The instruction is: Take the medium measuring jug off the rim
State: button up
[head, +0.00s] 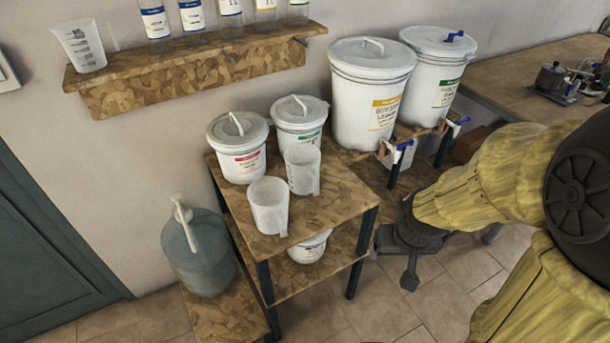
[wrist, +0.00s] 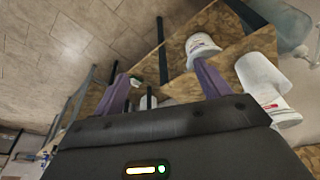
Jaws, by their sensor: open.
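Two translucent measuring jugs are on the camouflage-patterned table: a front jug (head: 268,207) near the front edge and a rear jug (head: 302,172) in front of the green-label drum. A third jug (head: 80,47) with dark markings stands on the wall shelf. I cannot tell which is the medium one, and no jug clearly hangs on a rim. My gripper (head: 408,270) is beside the table's right side, low and apart from the jugs. In the wrist view its purple fingers (wrist: 162,72) are spread and empty. A pale jug (wrist: 260,73) shows right of them there.
The red-label drum (head: 238,150) and green-label drum (head: 300,118) stand behind the jugs. Two tall drums (head: 370,95) with taps stand to the right. A small tub (head: 310,248) sits on the lower shelf. A blue bottle (head: 197,255) stands at left. Floor in front is clear.

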jog(key=w+d+f+n+t+h+b, duration=0.1)
jog(key=w+d+f+n+t+b, duration=0.1)
jog(key=w+f+n+t+b, duration=0.55)
jog(key=w+d+f+n+t+b, duration=0.2)
jog(key=w+f+n+b, duration=0.3)
jog(key=w+f+n, duration=0.5)
jog(key=w+a+n+t+y+b, duration=0.2)
jog(key=a+n+y+b, duration=0.5)
jog(key=n, duration=1.7)
jog(key=w+a+y, duration=0.1)
jog(key=a+y, duration=0.3)
jog(key=a, duration=0.2)
jog(key=shift+w+a, duration=0.15)
jog(key=shift+w, duration=0.15)
jog(key=shift+n, duration=0.25)
